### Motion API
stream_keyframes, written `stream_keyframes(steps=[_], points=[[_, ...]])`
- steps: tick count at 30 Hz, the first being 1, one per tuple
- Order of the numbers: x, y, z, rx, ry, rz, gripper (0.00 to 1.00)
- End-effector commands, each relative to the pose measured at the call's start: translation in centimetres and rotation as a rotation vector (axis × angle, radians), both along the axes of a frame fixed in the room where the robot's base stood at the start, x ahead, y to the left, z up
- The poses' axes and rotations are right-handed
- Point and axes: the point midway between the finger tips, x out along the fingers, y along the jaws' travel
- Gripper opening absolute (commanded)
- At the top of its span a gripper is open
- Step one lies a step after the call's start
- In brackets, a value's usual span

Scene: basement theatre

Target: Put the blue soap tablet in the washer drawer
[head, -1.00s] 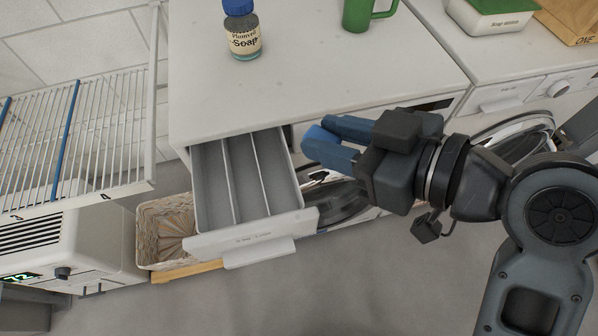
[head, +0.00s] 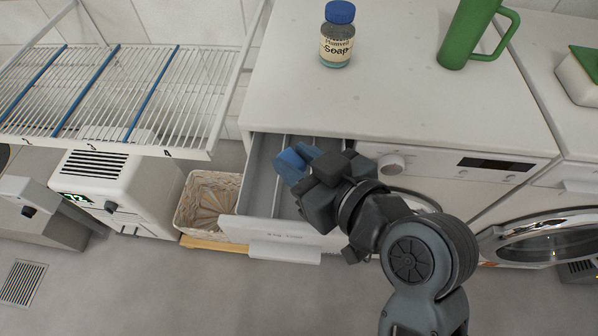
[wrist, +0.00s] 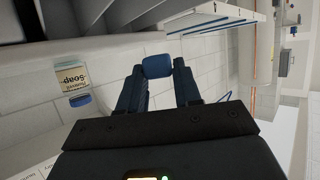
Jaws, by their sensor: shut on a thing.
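The blue soap tablet (wrist: 157,66) shows between my fingertips in the wrist view. My gripper (head: 297,161) is shut on it. In the head view the tablet cannot be told apart from the blue fingers. The washer drawer (head: 262,180) is pulled open, with grey compartments split by dividers. My gripper is over the drawer's middle and right part and hides much of it. The tablet's height above the drawer floor is hard to tell.
A soap bottle (head: 337,38) with a blue cap and a green mug (head: 468,35) stand on the washer top (head: 400,85). A wire drying rack (head: 110,95) is at the left.

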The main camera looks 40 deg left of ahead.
Motion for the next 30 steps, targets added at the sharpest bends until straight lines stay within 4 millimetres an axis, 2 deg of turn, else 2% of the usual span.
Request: stream_keyframes(steps=[9,30], points=[[-0.1,0.0,-3.8,-0.001,0.003,0.0,0.04],[0.0,-0.1,-5.2,-0.001,0.001,0.0,0.04]])
